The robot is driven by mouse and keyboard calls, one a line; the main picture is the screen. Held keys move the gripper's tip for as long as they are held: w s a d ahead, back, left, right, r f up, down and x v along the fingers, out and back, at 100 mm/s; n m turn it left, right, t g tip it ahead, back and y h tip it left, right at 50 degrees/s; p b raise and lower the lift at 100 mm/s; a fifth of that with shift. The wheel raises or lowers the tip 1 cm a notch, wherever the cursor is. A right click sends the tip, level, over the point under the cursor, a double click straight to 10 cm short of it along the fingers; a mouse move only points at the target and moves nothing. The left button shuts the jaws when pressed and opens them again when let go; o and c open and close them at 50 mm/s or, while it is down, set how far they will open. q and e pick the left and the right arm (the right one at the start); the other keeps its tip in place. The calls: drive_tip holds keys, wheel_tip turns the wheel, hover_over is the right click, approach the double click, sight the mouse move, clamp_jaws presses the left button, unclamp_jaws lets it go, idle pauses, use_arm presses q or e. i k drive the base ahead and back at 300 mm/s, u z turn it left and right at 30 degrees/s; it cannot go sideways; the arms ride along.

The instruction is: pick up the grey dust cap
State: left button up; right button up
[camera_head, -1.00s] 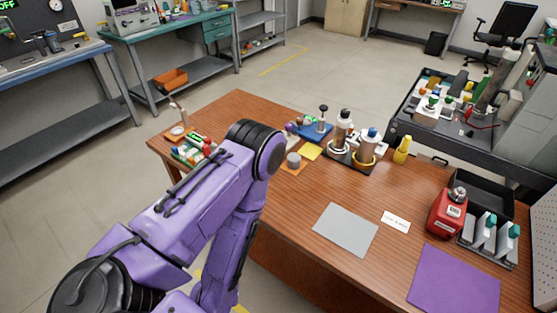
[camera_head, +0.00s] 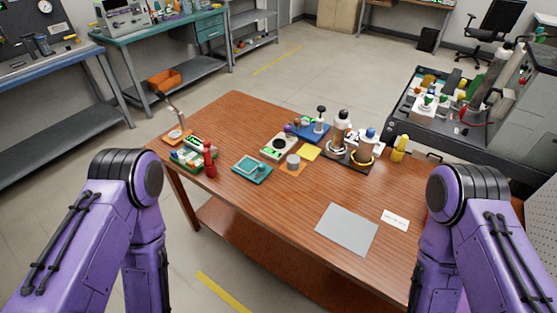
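My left arm shows at the lower left and my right arm at the lower right. Both bend downward, and both grippers are outside the picture.
A teal tray (camera_head: 252,168), a pale device with a dark disc (camera_head: 279,146) and a yellow pad (camera_head: 308,152) surround the cap. Bottles stand on a dark base (camera_head: 348,158) behind right. A grey mat (camera_head: 346,230) lies in front right; bare wood lies left of it.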

sight(294, 161)
drive_tip(key=u, duration=1.9)
drive_tip(key=i, duration=1.45)
drive_tip(key=z, duration=3.45)
